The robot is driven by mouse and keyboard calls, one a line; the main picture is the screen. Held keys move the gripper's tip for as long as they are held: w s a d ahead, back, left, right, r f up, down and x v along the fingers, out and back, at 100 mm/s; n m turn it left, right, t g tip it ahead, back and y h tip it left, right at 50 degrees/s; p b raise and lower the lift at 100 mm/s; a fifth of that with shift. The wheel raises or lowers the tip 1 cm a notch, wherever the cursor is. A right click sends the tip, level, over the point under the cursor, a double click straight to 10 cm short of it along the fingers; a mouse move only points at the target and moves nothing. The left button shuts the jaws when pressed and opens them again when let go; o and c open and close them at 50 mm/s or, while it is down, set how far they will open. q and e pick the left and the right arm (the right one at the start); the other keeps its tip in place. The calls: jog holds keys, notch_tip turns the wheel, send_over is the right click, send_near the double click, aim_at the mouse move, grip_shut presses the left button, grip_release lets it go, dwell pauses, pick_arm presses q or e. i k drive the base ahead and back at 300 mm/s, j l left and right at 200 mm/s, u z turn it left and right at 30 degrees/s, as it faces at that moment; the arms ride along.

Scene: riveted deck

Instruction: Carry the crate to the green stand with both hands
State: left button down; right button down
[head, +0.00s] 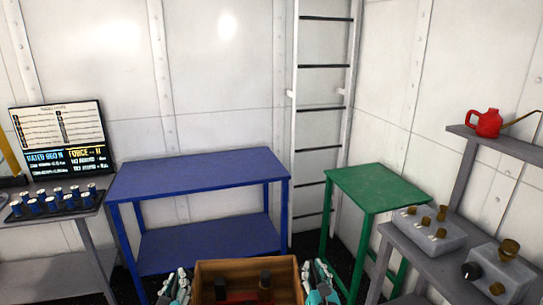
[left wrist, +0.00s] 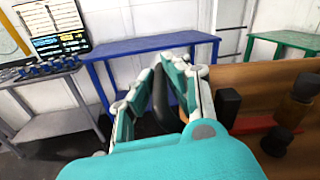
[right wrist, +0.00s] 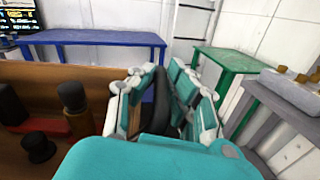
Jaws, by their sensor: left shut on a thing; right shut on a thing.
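The brown wooden crate (head: 285,267) is at the bottom of the head view, in front of the blue table, with its near part cut off. It holds dark cylindrical items and something red. My left gripper (head: 176,288) is shut on the crate's left side and my right gripper (head: 320,278) on its right side. In the left wrist view the fingers (left wrist: 160,95) close around a dark handle; the right wrist view shows the same at the other fingers (right wrist: 160,100). The green stand (head: 378,187) is ahead to the right, its top bare.
A blue table (head: 200,175) with a lower shelf and bare top stands ahead. A grey bench with a rack of cans (head: 55,202) is at the left. Grey shelving with metal blocks (head: 430,231) and a red oil can (head: 487,123) is at the right. A ladder (head: 322,110) stands behind.

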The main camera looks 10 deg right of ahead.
aim_at(374, 184)
jog(key=i, duration=1.2)
jog(key=i+z, duration=0.15)
jog(key=z, duration=0.3)
jog(key=i+j+z, duration=0.1)
jog(key=z, duration=0.3)
jog(key=i+l+z, duration=0.15)
jog(key=i, duration=0.15)
jog(key=i+l+z, duration=0.1)
jog(key=i, duration=0.15)
jog(key=i+l, duration=0.2)
jog(key=i, duration=0.3)
jog(key=i+l, duration=0.2)
jog(key=i, duration=0.25)
